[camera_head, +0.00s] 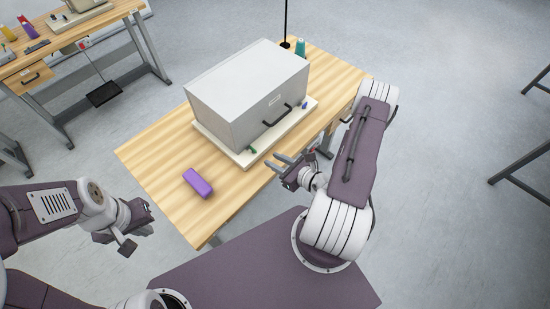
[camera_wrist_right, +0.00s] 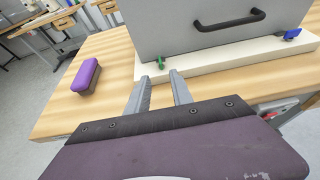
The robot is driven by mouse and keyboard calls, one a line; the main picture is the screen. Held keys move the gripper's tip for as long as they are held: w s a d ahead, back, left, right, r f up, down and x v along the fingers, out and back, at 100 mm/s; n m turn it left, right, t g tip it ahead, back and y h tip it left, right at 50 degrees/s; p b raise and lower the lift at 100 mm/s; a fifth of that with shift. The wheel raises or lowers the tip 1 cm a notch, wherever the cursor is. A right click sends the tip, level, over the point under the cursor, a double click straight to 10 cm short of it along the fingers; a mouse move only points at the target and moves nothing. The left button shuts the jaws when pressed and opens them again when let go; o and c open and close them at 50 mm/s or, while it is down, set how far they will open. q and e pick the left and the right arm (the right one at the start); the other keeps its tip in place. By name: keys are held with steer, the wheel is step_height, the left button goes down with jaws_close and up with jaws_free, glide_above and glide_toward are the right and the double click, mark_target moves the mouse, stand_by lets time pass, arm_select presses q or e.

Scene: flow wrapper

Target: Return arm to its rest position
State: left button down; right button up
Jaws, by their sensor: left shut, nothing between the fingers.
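My right arm reaches in from the right in the head view, with its gripper (camera_head: 284,164) at the front edge of the wooden table. In the right wrist view the two fingers (camera_wrist_right: 158,92) stand apart with nothing between them, close to the white base of the grey box. My left gripper (camera_head: 138,226) hangs over the floor left of the table's front corner, apart from everything. It is shut and empty.
A grey box (camera_head: 235,95) with a black handle stands on a white base on the wooden table (camera_head: 150,150). A purple block (camera_head: 198,183) lies at the front left. A teal bottle (camera_head: 300,47) stands behind. Another workbench (camera_head: 65,42) is at upper left.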

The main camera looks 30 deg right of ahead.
steer(key=w+a+r+n+g+y, duration=0.2)
steer(key=a+r+n+g+y, duration=0.2)
steer(key=a+r+n+y, duration=0.8)
steer(key=s+a+r+n+g+h, duration=0.4)
steer(key=s+a+n+g, duration=0.65)
steer(key=s+n, duration=0.2)
steer(key=s+d+f+n+h, duration=0.4)
steer(key=s+d+n+h, duration=0.15)
steer(key=d+h, duration=0.2)
steer(key=w+d+f+n+t+h, duration=0.1)
steer(key=w+d+n+t+h, duration=0.1)
steer(key=w+d, duration=0.6)
steer(key=d+t+h, duration=0.1)
steer(key=d+h, duration=0.1)
steer(key=shift+w+h, duration=0.25)
steer(key=shift+h, duration=0.1)
